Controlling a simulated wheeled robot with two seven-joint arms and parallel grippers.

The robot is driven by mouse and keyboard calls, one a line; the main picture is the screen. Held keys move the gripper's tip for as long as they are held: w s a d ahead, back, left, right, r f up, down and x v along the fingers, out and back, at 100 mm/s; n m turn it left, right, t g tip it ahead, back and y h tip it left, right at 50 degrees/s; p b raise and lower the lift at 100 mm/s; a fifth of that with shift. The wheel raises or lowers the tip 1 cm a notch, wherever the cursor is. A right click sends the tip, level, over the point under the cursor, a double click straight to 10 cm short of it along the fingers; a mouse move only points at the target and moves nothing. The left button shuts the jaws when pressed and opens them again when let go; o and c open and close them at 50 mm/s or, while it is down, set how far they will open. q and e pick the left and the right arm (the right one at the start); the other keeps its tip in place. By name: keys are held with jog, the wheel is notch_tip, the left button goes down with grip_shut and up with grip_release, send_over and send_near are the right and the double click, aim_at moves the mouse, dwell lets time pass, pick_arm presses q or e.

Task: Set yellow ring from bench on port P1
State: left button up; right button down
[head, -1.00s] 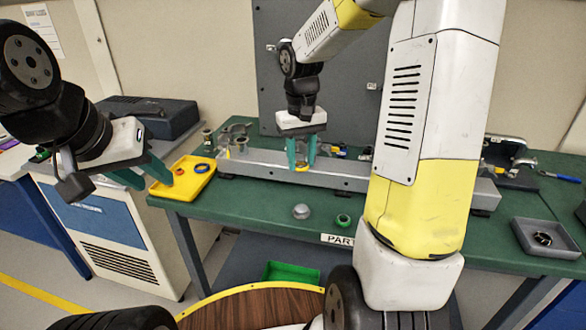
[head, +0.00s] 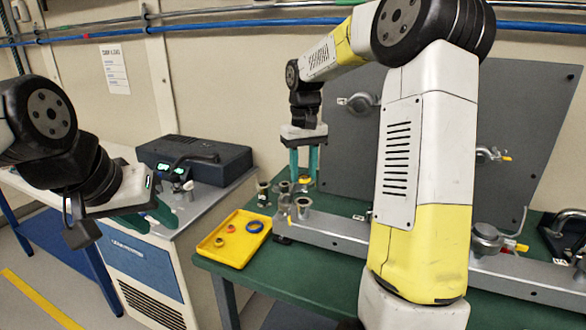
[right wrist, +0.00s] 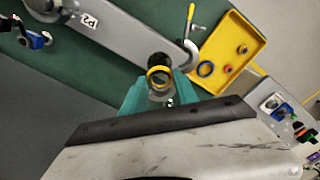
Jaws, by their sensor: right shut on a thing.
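The yellow ring (head: 305,181) is between the teal fingertips of my right gripper (head: 305,172), above the left end of the grey rail (head: 345,233). In the right wrist view the yellow ring (right wrist: 159,72) sits between the fingertips, over a dark round opening; contact between them cannot be told. A short metal port (head: 303,203) stands at the rail's left end; no P1 label is readable. The right wrist view shows a P2 label (right wrist: 89,20) on the rail. My left gripper (head: 150,218) is open and empty, in front of the white cabinet.
A yellow tray (head: 222,257) on the green bench holds a blue ring and smaller red and orange rings. Metal fittings (head: 264,192) stand behind it. A dark box (head: 205,160) sits on the cabinet. A grey panel (head: 345,140) rises behind the rail.

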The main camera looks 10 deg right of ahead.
aim_at(303, 201)
jog(key=shift+f, duration=2.65)
jog(key=shift+f, duration=0.55)
jog(key=c, duration=0.9)
grip_release()
jog(key=shift+o, duration=0.2)
